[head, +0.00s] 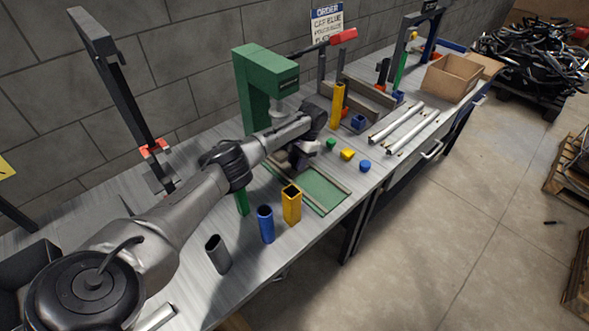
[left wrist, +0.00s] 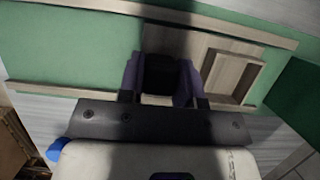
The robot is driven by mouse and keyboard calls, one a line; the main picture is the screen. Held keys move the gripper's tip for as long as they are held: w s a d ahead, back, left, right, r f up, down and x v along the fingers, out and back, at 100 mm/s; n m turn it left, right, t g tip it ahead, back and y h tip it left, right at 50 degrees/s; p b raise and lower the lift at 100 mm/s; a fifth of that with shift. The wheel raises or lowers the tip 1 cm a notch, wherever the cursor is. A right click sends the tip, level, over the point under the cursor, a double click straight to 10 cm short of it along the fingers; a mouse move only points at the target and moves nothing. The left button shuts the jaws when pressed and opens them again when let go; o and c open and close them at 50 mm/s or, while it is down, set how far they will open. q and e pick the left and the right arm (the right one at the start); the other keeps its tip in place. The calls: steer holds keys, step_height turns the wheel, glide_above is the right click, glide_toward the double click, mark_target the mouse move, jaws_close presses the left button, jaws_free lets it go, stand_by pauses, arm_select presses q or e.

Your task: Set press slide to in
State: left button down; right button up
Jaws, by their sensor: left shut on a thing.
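The green press (head: 262,82) stands on the bench against the wall. At its foot lies the press slide, with a green bed (head: 320,188) between pale wooden rails. My left gripper (head: 303,156) is low over the slide in front of the press. In the left wrist view, its purple fingers (left wrist: 160,78) are shut on a dark block, apparently the slide's handle. A square wooden frame (left wrist: 233,75) sits beside it on the wooden plate, between the rails. My arm hides part of the slide in the head view. My right gripper is not in view.
Grey, blue (head: 266,224) and yellow (head: 291,205) tubes stand at the bench's front edge. Small green, yellow and blue caps (head: 365,166) lie right of the slide. A tall yellow post (head: 337,104) and a red-handled device (head: 342,37) stand behind. Silver rails (head: 398,122) lie farther right.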

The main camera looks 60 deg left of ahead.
arm_select(q)
steer(key=shift+s+a+f, duration=0.1)
steer(key=shift+a, duration=0.05)
steer(key=c, duration=1.2)
jaws_free()
steer(key=o, duration=0.4)
steer(key=shift+a, duration=0.15)
steer(key=shift+r, duration=0.2)
steer(key=d+v, duration=0.1)
steer(key=v, duration=1.2)
steer(key=shift+a+r, duration=0.25)
steer(key=shift+a, duration=0.15)
